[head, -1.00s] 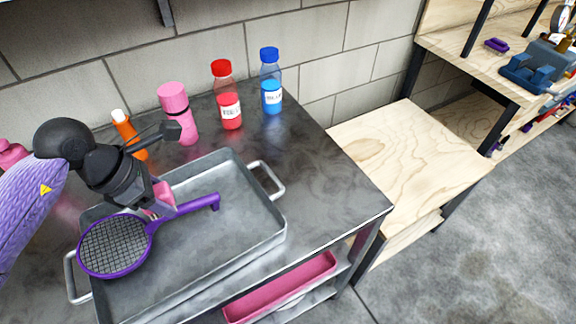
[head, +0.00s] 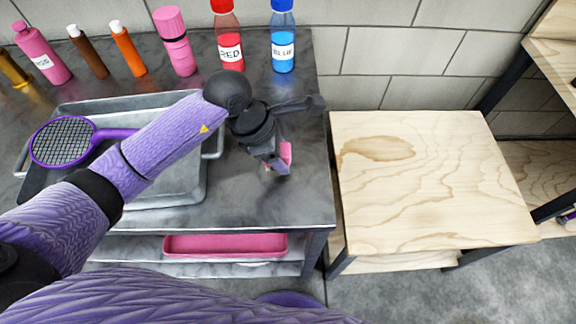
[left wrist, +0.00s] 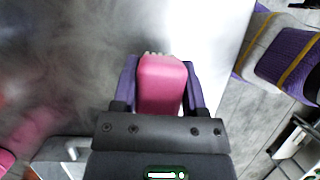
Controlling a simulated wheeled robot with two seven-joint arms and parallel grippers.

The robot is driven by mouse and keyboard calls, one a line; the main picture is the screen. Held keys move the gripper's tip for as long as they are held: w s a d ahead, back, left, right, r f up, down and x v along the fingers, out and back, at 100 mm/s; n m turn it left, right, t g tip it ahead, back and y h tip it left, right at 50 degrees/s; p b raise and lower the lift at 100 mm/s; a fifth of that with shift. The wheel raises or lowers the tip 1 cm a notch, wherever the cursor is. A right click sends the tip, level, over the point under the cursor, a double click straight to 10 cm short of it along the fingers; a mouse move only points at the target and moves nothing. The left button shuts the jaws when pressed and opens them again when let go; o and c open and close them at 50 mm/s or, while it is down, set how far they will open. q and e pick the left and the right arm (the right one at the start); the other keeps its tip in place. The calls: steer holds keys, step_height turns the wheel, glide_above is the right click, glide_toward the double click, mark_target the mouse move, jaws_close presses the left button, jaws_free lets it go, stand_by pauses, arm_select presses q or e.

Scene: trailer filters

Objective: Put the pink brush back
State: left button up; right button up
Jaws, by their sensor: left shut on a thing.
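My left gripper (head: 279,165) is over the right part of the dark metal table (head: 270,210), to the right of the grey tray. It is shut on the pink brush (head: 286,153), most of which the gripper hides in the head view. In the left wrist view the pink brush (left wrist: 162,84) sits between the purple fingers, with pale bristle tips showing at its far end. The brush appears to be above the table top; I cannot tell its exact height. My right gripper does not show.
The grey tray (head: 190,190) holds a purple strainer (head: 62,142). Red (head: 229,45) and blue (head: 283,45) bottles and a pink bottle (head: 174,45) stand along the wall. A pink tray (head: 225,245) lies on the lower shelf. A bare wooden table (head: 430,180) stands to the right.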

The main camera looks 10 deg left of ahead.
arm_select(q)
step_height(320, 180, down, 4)
steer(key=shift+f+b, duration=0.1)
steer(key=shift+b, duration=0.55)
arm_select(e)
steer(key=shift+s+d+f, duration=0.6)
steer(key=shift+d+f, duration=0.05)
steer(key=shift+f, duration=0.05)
arm_select(q)
steer(key=o, duration=1.1)
steer(key=shift+o, duration=0.2)
steer(key=p+v, duration=0.3)
steer(key=v, duration=0.9)
steer(key=shift+p, duration=0.35)
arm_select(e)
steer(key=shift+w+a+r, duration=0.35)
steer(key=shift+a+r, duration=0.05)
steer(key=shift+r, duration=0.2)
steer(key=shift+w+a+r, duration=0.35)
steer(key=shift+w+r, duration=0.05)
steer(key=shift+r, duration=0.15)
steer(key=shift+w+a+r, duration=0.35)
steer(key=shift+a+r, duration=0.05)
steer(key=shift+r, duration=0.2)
